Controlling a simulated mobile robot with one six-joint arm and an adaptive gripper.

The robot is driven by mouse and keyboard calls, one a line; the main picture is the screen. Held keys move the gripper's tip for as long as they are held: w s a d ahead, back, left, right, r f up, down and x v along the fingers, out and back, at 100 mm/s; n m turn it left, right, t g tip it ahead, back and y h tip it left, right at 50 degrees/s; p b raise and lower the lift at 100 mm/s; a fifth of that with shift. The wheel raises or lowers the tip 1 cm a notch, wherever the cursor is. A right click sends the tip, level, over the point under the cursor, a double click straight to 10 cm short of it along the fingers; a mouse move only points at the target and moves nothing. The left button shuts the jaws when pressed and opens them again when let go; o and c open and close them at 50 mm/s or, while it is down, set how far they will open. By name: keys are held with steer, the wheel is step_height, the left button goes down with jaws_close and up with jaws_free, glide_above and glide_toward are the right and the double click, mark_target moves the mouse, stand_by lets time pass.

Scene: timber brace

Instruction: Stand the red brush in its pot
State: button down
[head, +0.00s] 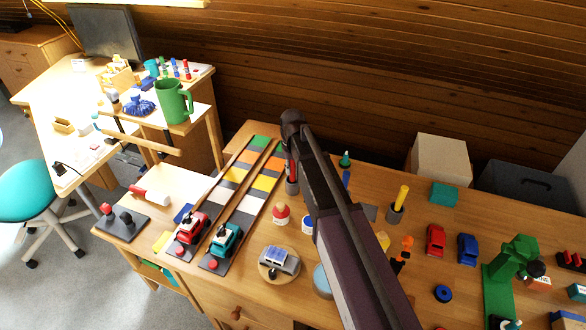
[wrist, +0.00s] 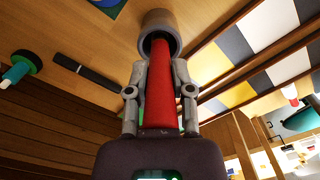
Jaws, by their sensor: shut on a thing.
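The red brush (wrist: 158,108) runs between the two fingers of my gripper (wrist: 160,72) in the wrist view, and the gripper is shut on it. The brush's far end lies within the mouth of a grey round pot (wrist: 160,18); how deep it sits is hard to tell. In the head view the pot (head: 292,187) stands on the bench beside the coloured strips, with a bit of the red brush (head: 291,171) just above it, looking about upright. My arm hides most of the gripper there.
A yellow brush (head: 402,195) stands in another grey pot at right. Two striped tracks with a red toy truck (head: 190,228) and a teal one (head: 225,240) lie left of the pot. A red-capped bottle (head: 281,214) stands in front. A green jug (head: 173,101) is on the far desk.

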steer(key=shift+c, duration=2.1)
jaws_free()
steer(key=shift+r, duration=0.1)
steer(key=shift+r+p, duration=4.45)
steer(key=shift+p, duration=0.05)
steer(key=s+d+m, duration=0.4)
steer(key=s+d, duration=1.1)
steer(key=s, duration=0.4)
steer(key=shift+s+m, duration=0.3)
